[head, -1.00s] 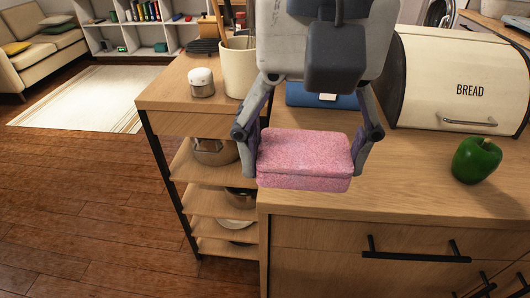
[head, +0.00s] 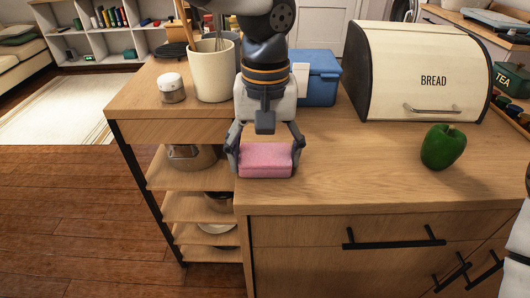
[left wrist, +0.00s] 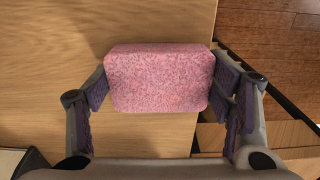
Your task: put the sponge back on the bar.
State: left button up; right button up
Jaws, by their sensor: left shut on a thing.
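The pink sponge (head: 265,161) is between the fingers of my left gripper (head: 265,156), over the left front part of the wooden counter (head: 365,175). In the left wrist view the sponge (left wrist: 160,80) spans the gap, with a purple-padded finger against each short side. It looks level. I cannot tell whether it touches the counter top or is just above it. The counter is the only surface here that could be the bar; no separate rail shows. My right gripper is not in view.
A cream bread box (head: 425,75), a green pepper (head: 443,147) and a blue box (head: 318,80) stand on the counter. A cream utensil crock (head: 212,75) and a white-lidded shaker (head: 172,88) stand on the shelf unit at left. The counter's middle front is clear.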

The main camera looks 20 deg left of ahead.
aim_at(266, 156)
pick_arm(q)
jog(key=shift+f, duration=0.2)
jog(key=o, duration=1.2)
jog(key=shift+r, duration=0.1)
notch_tip(266, 156, up, 12)
jog(key=shift+d+r, duration=0.1)
jog(key=shift+r, duration=0.05)
